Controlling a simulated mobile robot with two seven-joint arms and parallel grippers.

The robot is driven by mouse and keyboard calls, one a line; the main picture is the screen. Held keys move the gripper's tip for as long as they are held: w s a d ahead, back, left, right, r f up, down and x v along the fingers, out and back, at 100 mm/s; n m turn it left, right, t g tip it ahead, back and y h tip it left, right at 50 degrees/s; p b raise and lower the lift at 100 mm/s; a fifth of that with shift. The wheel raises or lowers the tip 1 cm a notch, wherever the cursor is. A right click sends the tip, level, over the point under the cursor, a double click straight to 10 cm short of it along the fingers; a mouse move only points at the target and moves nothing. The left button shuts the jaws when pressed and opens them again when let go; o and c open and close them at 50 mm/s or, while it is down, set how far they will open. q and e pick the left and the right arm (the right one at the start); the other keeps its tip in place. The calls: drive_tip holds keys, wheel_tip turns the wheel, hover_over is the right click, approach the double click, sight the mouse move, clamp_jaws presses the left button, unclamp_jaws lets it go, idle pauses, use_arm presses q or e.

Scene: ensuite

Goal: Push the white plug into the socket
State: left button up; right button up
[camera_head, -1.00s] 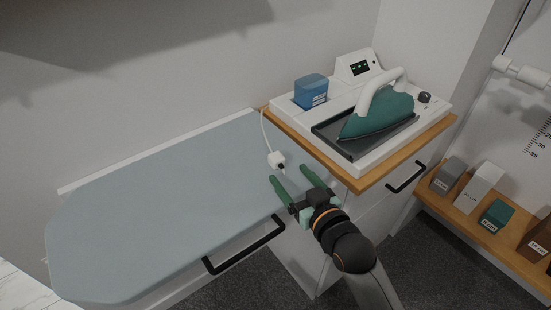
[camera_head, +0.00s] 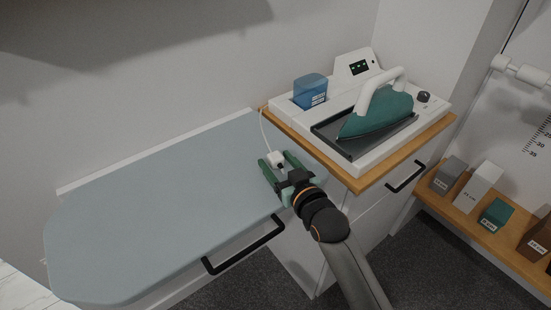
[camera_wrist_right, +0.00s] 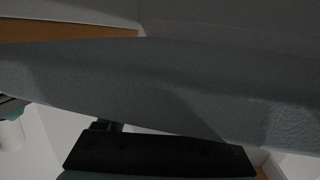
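The white plug (camera_head: 276,158) is at the end of a white cord, over the right end of the grey-blue ironing board (camera_head: 160,205). My right gripper (camera_head: 276,160) has its two green fingers on either side of the plug in the head view. The fingers stand apart, and small gaps seem to show between them and the plug; contact cannot be made out. I cannot pick out the plug or the fingertips in the right wrist view. No socket can be made out in either view. My left gripper is out of view.
Right of the gripper, a wooden-topped cabinet (camera_head: 360,185) carries a white iron station (camera_head: 385,150) with a teal iron (camera_head: 376,116) and a blue tank (camera_head: 311,89). A black handle (camera_head: 243,246) is at the board's front. A shelf (camera_head: 480,225) with several blocks is at right.

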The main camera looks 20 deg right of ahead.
clamp_jaws()
idle(0.3)
drive_tip(key=shift+r, duration=0.1)
